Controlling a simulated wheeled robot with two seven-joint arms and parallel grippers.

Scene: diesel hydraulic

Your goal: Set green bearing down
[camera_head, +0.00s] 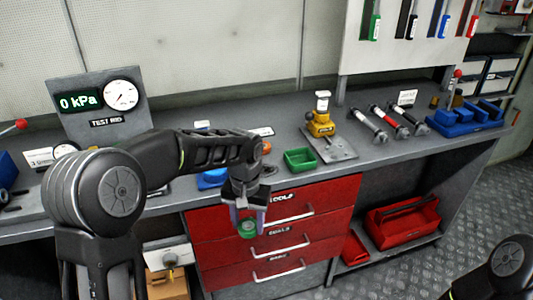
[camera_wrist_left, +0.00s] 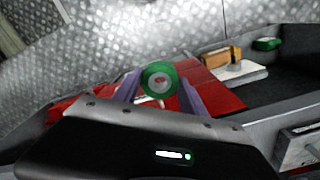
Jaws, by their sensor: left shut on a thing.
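The green bearing (camera_head: 248,229) is a small green ring with a pale centre. My left gripper (camera_head: 247,222) is shut on it and holds it in the air in front of the red drawers, out past the bench's front edge. In the left wrist view the bearing (camera_wrist_left: 159,81) sits between the two purple-grey fingers (camera_wrist_left: 160,92), its round face towards the camera. My right gripper is not in view; only a dark part of my right arm shows at the lower right of the head view.
The grey workbench (camera_head: 230,140) holds a green tray (camera_head: 299,159), a yellow jack-like device (camera_head: 321,123) on a metal plate, several cylinders and blue blocks (camera_head: 465,118). A test rig (camera_head: 97,105) with a gauge stands at left. A red toolbox (camera_head: 403,217) sits on the lower shelf.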

